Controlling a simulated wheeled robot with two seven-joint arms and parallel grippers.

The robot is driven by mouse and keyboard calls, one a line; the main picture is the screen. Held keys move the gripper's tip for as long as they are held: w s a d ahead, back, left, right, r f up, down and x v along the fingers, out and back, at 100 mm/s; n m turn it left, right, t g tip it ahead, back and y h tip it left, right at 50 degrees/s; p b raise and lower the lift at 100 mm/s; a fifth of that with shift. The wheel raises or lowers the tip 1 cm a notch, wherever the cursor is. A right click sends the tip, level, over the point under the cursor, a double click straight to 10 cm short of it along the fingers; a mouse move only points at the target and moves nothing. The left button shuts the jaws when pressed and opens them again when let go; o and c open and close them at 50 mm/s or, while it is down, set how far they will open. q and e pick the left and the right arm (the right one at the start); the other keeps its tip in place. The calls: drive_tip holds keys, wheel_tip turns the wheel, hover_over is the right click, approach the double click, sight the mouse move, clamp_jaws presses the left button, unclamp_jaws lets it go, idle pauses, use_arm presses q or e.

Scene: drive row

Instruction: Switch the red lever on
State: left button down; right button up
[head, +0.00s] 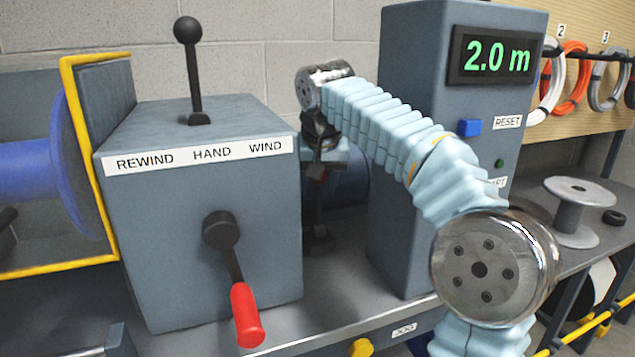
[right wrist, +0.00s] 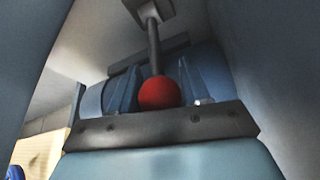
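The red lever shows in the right wrist view as a red ball (right wrist: 159,93) on a dark stem, which runs to a grey block at the top. My right gripper (right wrist: 160,82) has a finger on each side of the ball, very close to it. I cannot tell whether they press on it. My left gripper is out of view.
A black ball-topped lever (head: 188,70) stands on the winder box. A red-handled crank (head: 247,315) juts from its front. The cabinet carries a display (head: 495,55) reading 2.0 m and a blue button (head: 469,127). A spool (head: 578,205) stands at right.

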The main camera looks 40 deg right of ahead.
clamp_jaws()
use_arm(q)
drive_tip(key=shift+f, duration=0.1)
